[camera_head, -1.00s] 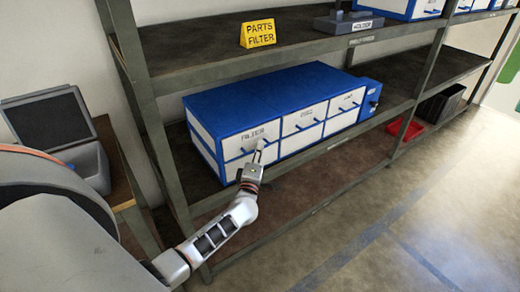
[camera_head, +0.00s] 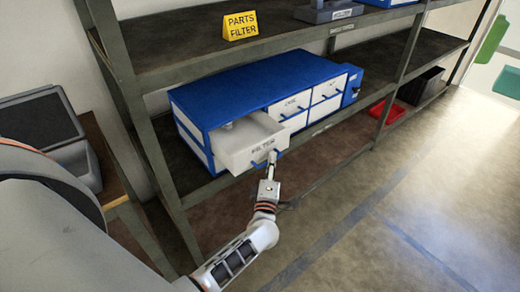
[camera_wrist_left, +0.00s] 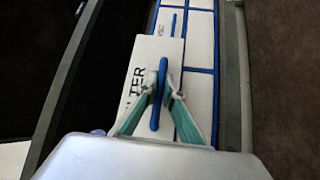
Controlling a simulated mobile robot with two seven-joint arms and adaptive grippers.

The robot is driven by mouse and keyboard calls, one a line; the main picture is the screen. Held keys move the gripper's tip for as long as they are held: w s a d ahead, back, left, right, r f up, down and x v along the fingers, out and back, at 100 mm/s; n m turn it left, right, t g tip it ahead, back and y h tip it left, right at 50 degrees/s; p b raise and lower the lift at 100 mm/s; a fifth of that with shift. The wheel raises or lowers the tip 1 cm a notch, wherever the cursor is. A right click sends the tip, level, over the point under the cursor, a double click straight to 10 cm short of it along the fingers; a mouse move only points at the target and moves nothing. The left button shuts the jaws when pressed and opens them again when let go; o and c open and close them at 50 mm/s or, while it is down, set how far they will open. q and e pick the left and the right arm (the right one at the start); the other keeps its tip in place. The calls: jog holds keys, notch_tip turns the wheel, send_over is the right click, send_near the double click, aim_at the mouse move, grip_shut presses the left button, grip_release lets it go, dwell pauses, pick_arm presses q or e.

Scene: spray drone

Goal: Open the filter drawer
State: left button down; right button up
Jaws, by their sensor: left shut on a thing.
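The filter drawer (camera_head: 250,145) is white with the word FILTER on its front. It stands well out of the blue and white drawer cabinet (camera_head: 260,78), at its left end, and something pale shows inside it. My left gripper (camera_head: 271,164) is shut on the drawer's blue handle. In the left wrist view, the fingers of the left gripper (camera_wrist_left: 160,100) sit on either side of the blue handle (camera_wrist_left: 158,95), and part of the lettering shows beside it. The other drawers are flush with the cabinet. My right gripper is not in view.
The cabinet sits on the middle level of a grey metal shelf (camera_head: 185,50). A yellow sign (camera_head: 240,26) reading PARTS FILTER stands on the shelf above. A red bin (camera_head: 386,113) is lower right. The floor (camera_head: 400,210) in front is clear.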

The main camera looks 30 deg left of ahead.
pick_arm(q)
jog(key=shift+s+d, duration=0.3)
jog(key=shift+d, duration=0.4)
jog(key=shift+s+d, duration=0.3)
jog(key=shift+d, duration=0.45)
jog(key=shift+s+d, duration=0.3)
jog(key=shift+d, duration=0.4)
jog(key=c, duration=2.2)
grip_release()
jog(key=shift+o, duration=0.2)
jog(key=shift+s, duration=0.1)
jog(key=v, duration=1.1)
jog(key=shift+s, duration=0.35)
jog(key=shift+d, duration=0.2)
